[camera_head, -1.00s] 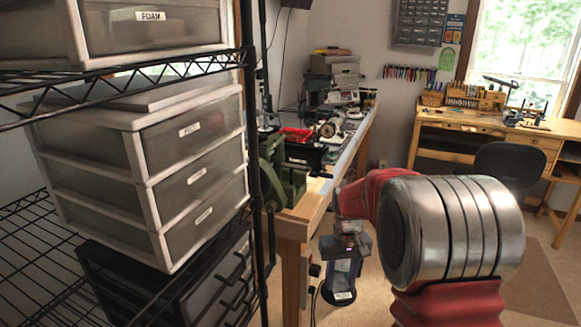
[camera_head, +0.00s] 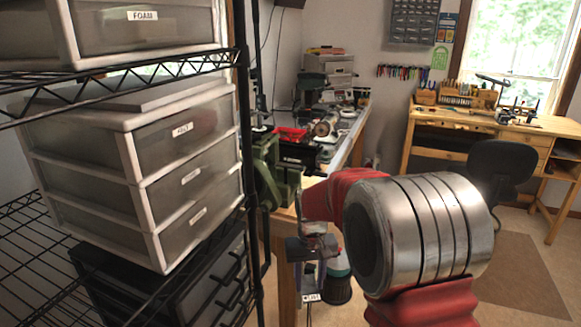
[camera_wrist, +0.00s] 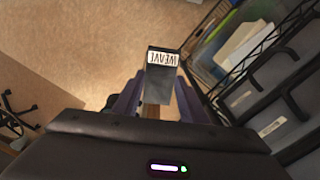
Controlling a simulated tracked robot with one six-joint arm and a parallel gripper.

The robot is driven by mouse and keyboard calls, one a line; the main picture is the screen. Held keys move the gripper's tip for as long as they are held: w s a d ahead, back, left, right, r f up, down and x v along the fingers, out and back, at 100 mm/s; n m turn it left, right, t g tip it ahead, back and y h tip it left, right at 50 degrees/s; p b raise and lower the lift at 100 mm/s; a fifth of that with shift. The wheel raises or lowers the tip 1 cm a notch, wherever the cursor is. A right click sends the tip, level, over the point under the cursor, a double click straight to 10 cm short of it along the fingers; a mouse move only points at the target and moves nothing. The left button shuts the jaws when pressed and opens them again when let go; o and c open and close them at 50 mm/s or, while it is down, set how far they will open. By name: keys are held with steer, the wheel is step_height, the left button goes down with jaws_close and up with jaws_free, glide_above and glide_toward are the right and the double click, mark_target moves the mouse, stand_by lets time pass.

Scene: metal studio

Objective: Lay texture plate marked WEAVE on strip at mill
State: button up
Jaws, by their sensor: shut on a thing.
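My gripper (camera_head: 308,265) hangs low in front of the bench leg, just right of the shelf's black post. It is shut on a dark plate (camera_wrist: 159,86) with a white label reading WEAVE, upside down in the wrist view. The plate sits between the two purple-grey fingers there. Its small white label also shows in the head view (camera_head: 311,298). A green machine (camera_head: 277,172) stands at the near end of the bench, above and left of my gripper. I cannot tell a strip at it.
The wooden bench (camera_head: 345,160) runs back along the wall, with tools on it. A wire shelf (camera_head: 120,70) with labelled drawers fills the left. A dark bin (camera_head: 338,287) stands behind my gripper. A desk (camera_head: 470,122) and chair (camera_head: 500,165) stand at the right, with open floor before them.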

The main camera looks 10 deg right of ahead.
stand_by(0.4)
steer(key=shift+f, duration=0.15)
steer(key=s+d+f, duration=0.1)
steer(key=s+f, duration=0.2)
steer(key=f, duration=1.1)
steer(key=shift+s+f, duration=0.35)
steer(key=shift+s, duration=0.05)
steer(key=shift+d, duration=0.1)
steer(key=shift+d, duration=0.1)
